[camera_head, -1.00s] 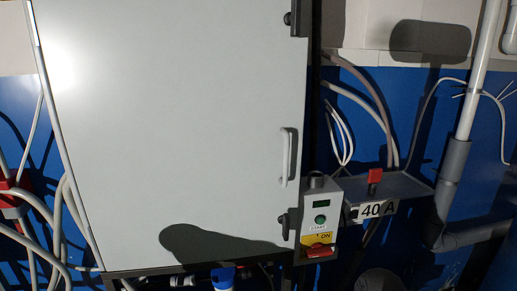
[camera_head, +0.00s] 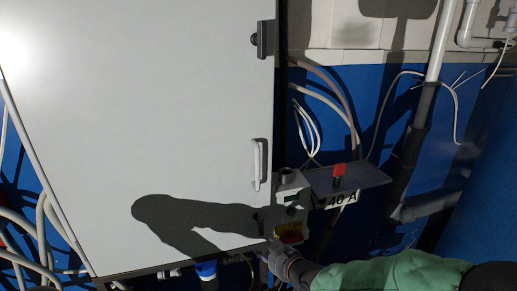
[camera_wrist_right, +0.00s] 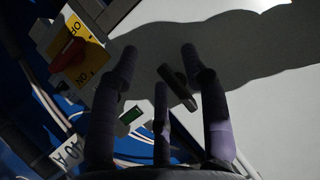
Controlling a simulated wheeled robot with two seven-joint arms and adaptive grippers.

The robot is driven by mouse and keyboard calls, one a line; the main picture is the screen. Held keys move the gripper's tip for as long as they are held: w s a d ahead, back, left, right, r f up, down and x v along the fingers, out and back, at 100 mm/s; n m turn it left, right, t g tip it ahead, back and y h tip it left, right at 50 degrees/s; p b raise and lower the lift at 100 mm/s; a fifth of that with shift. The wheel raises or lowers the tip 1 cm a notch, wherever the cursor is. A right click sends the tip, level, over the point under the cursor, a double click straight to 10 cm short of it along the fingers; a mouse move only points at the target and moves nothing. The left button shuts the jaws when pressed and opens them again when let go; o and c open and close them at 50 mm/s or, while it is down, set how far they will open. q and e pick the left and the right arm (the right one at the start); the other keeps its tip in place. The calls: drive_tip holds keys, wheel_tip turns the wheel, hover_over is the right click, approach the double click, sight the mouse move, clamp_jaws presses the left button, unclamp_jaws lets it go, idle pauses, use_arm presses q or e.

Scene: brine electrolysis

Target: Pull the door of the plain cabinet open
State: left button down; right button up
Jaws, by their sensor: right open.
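The plain cabinet's large pale grey door (camera_head: 150,110) fills the left and middle of the head view and looks shut. Its white bar handle (camera_head: 257,165) stands upright near the right edge. A dark latch (camera_head: 265,40) sits above the handle, and a lower dark latch is partly shadowed. My right gripper (camera_head: 272,250) is at the door's lower right corner, below the handle. In the right wrist view the fingers of my right gripper (camera_wrist_right: 160,60) are spread and empty, with the lower latch (camera_wrist_right: 177,88) showing between them. My left gripper is out of view.
A control box (camera_head: 291,190) with a yellow label and red switch (camera_wrist_right: 67,54) is close beside my right gripper. A shelf with a red knob (camera_head: 339,170) and a 40 A label is to its right. Cables and pipes run along the blue wall.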

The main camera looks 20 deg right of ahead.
wheel_tip(320, 180, up, 12)
drive_tip(key=d+t+p, duration=0.1)
drive_tip(key=t+p, duration=0.1)
wheel_tip(320, 180, up, 15)
drive_tip(key=n+t+p, duration=0.2)
drive_tip(key=t+p, duration=0.1)
drive_tip(key=p, duration=0.2)
hover_over(259, 186)
drive_tip(key=shift+w+d+f, duration=0.1)
drive_tip(key=shift+w+f, duration=0.1)
drive_tip(key=shift+w, duration=0.2)
clamp_jaws()
